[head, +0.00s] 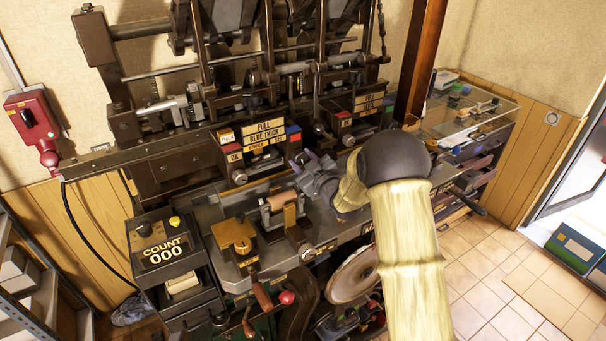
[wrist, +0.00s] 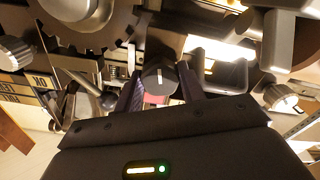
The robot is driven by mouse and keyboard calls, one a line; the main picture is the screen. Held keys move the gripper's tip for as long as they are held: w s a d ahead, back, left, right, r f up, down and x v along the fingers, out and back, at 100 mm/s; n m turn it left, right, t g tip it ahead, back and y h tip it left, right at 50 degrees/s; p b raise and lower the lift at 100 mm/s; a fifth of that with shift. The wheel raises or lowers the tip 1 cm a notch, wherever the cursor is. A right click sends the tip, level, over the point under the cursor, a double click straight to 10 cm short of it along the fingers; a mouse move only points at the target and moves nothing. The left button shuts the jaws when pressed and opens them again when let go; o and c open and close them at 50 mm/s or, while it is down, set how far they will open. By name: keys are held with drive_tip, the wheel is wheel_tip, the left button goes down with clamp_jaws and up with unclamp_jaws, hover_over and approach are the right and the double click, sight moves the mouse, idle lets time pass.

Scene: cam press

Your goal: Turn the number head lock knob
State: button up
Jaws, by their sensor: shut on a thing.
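My gripper (head: 303,166) reaches in at the middle of the machine in the head view, in front of the front panel. In the wrist view its two dark fingers (wrist: 161,92) stand on either side of a round dark knob (wrist: 160,77) with a pale pointer line. They are shut on this knob. A reddish patch shows just below the knob, between the fingers. I cannot make out the knob in the head view, where my gripper and arm cover that area. No label naming the knob is readable.
A counter box (head: 163,250) reading COUNT 000 stands at the left. A sign block (head: 264,132) and a brass-coloured block (head: 234,235) are near my gripper. In the wrist view, a toothed wheel (wrist: 62,35) and metal shafts crowd close.

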drive_tip(key=n+b, duration=0.2)
drive_tip(key=b, duration=0.2)
drive_tip(key=n+b, duration=0.2)
drive_tip(key=b, duration=0.2)
drive_tip(key=shift+f+n+b, duration=0.3)
drive_tip(key=shift+f, duration=0.1)
drive_tip(key=n+b, duration=0.4)
drive_tip(key=b, duration=0.4)
drive_tip(key=shift+n, duration=0.4)
drive_tip(key=n+b, duration=0.5)
drive_tip(key=b, duration=0.2)
drive_tip(key=shift+r+b, duration=0.1)
drive_tip(key=shift+b, duration=0.3)
drive_tip(key=n+b, duration=0.4)
drive_tip(key=shift+r, duration=0.25)
drive_tip(key=o, duration=1)
drive_tip(key=shift+r, duration=0.1)
drive_tip(key=shift+c, duration=0.2)
drive_tip(key=shift+d, duration=0.1)
